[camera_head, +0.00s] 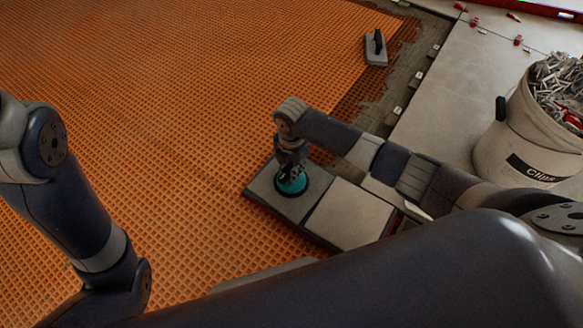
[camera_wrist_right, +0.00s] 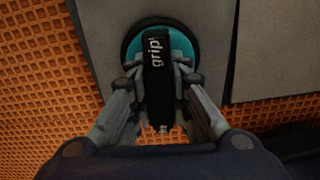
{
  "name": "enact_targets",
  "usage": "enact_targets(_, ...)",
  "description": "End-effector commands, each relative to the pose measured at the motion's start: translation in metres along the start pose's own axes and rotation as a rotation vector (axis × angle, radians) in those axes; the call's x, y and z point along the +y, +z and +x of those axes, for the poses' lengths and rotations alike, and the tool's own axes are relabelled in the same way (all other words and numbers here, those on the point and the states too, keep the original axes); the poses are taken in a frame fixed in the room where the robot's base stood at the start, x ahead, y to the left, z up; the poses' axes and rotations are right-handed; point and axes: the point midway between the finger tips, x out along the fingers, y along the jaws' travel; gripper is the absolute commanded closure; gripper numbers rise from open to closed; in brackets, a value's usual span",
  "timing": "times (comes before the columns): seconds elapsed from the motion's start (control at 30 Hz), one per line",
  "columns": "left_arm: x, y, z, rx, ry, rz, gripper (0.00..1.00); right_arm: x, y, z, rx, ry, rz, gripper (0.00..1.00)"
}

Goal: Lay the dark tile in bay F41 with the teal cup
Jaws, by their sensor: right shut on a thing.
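The teal cup (camera_head: 292,182) sits on the face of a dark grey tile (camera_head: 262,186), which lies flat beside a lighter tile (camera_head: 350,214). My right gripper (camera_head: 291,160) comes down from above and is shut on the cup's black handle. In the right wrist view the handle (camera_wrist_right: 157,62), lettered "grip", stands between the fingers of the right gripper (camera_wrist_right: 160,100), with the teal cup (camera_wrist_right: 128,50) behind it. Whether the cup is sucked onto the tile cannot be told. No bay label can be read. The left arm shows at the left, but its gripper is out of view.
Orange waffle matting (camera_head: 180,90) covers most of the floor. A grey float (camera_head: 375,48) lies on it at the back. Laid pale tiles (camera_head: 470,85) with several clips along their edge are at the right, beside a white "Clips" bucket (camera_head: 520,130).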

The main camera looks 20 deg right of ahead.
Motion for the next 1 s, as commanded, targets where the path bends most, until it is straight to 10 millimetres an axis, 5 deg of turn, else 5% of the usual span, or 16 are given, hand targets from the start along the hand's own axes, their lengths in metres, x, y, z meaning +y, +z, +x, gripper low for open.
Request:
enact_targets(0.43,0.0,0.0,0.0,0.0,0.0,-0.001,0.6,0.001,0.0,0.002,0.0,0.002,-0.001,1.0)
enact_targets(0.47,0.0,0.0,0.0,0.0,0.0,-0.001,0.6,0.001,0.0,0.002,0.0,0.002,-0.001,0.76)
enact_targets(0.53,0.0,0.0,0.0,0.0,0.0,-0.001,0.6,0.001,0.0,0.002,0.0,0.002,-0.001,0.6)
enact_targets(1.0,-0.001,0.0,0.0,-0.002,0.0,0.001,0.6,0.001,0.0,-0.008,0.0,0.003,-0.002,0.59)
